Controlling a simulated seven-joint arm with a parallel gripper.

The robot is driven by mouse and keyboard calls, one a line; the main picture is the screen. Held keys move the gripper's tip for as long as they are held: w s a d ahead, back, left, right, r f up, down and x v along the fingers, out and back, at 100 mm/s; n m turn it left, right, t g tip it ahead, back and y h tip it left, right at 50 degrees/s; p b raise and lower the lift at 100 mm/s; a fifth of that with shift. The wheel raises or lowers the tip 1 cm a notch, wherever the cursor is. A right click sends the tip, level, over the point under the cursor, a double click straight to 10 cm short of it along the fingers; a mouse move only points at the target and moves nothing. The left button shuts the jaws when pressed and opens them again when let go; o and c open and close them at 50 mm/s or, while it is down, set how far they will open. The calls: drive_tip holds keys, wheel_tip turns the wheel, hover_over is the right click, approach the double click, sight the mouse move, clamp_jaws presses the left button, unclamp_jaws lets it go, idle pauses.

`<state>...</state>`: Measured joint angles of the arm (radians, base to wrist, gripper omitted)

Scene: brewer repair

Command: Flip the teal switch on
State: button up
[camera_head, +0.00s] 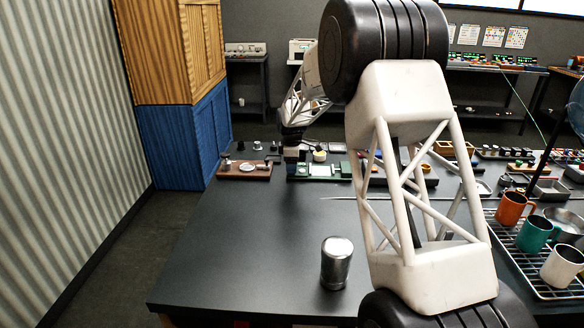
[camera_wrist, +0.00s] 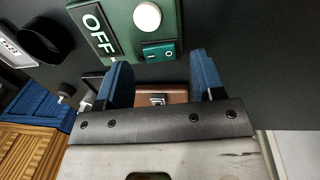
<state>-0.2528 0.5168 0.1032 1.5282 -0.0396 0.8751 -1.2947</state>
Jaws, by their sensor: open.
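The teal switch (camera_wrist: 158,51) is a small rocker marked with a line and a circle, set in a green panel in the wrist view. Beside it on the green panel (camera_wrist: 122,14) are a white round knob or lamp (camera_wrist: 147,16) and a black label reading OFF (camera_wrist: 98,30). My gripper (camera_wrist: 160,72) is open, its two blue fingers apart with nothing between them. The switch lies just beyond the fingertips, between their lines; I cannot tell whether they touch the panel. In the head view the gripper (camera_head: 292,158) is at the table's far side, by the green panel (camera_head: 320,171); the switch cannot be made out there.
A brown board with fittings (camera_head: 246,169) lies left of the panel. A metal canister (camera_head: 336,262) stands on the dark table (camera_head: 240,240). A rack with an orange mug (camera_head: 511,208), a teal mug (camera_head: 534,234) and a white mug (camera_head: 562,265) is at right. The table's left front is clear.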

drive_tip(key=shift+w+f, duration=0.1)
drive_tip(key=shift+f, duration=0.7)
